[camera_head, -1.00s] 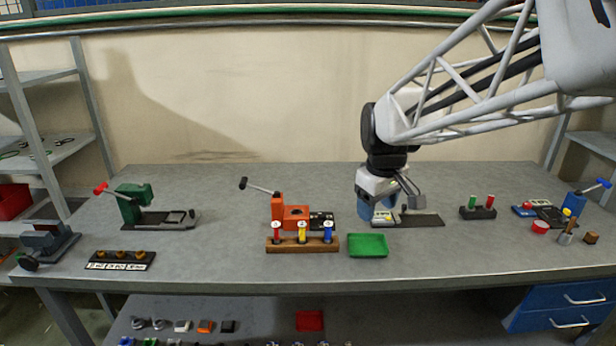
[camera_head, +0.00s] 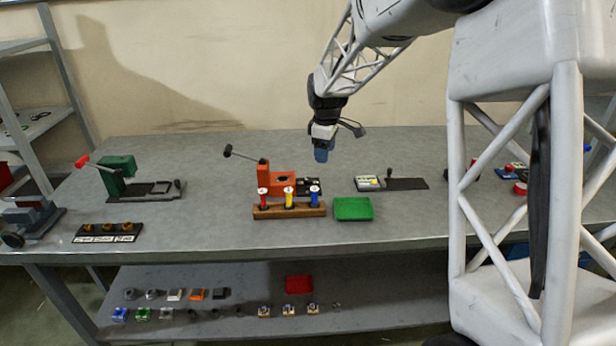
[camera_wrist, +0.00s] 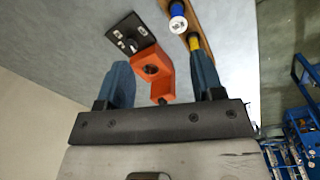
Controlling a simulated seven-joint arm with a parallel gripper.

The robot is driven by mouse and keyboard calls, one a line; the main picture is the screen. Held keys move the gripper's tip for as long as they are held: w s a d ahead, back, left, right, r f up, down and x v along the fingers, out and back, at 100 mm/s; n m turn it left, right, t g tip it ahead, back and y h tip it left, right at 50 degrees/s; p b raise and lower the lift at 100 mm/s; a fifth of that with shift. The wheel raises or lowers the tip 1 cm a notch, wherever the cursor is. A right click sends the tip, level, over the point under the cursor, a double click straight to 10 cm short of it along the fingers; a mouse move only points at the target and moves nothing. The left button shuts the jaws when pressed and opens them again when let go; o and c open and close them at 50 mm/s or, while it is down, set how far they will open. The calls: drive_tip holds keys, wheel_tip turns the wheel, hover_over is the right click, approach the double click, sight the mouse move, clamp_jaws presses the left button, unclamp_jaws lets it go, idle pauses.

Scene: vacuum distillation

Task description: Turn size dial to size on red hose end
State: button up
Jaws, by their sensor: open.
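The red hose end (camera_head: 263,198) stands upright in a wooden rack (camera_head: 272,212), left of a yellow one (camera_head: 289,198) and a blue one (camera_head: 315,196). White marked caps top them; the marks are too small to read. Behind the rack sits an orange press (camera_head: 285,180) with a black plate (camera_head: 309,186) at its right. In the wrist view the black plate (camera_wrist: 127,43) carries small pale marks and a small knob; I cannot tell whether this is the size dial. My gripper (camera_wrist: 160,62) is open and empty above the orange press, touching nothing. The red hose end is hidden in the wrist view.
A lever with a black knob (camera_head: 228,151) sticks up left of the press. A green press (camera_head: 117,175) stands at the left, and a flat device with a black plate (camera_head: 405,184) lies to the right.

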sight(309, 179)
drive_tip(key=w+a+f+n, duration=0.1)
drive_tip(key=w+f, duration=0.2)
drive_tip(key=w, duration=0.1)
drive_tip(key=w+a+f+n, duration=0.1)
drive_tip(key=w+f, duration=0.2)
drive_tip(key=w, duration=0.1)
drive_tip(key=w+a+f+n, duration=0.1)
drive_tip(key=w+f, duration=0.2)
drive_tip(key=shift+w+a+f+n+g, duration=0.3)
drive_tip(key=shift+w+a+f+n, duration=0.05)
drive_tip(key=shift+w+n, duration=0.05)
drive_tip(key=shift+f, duration=3.9)
drive_tip(key=c, duration=0.9)
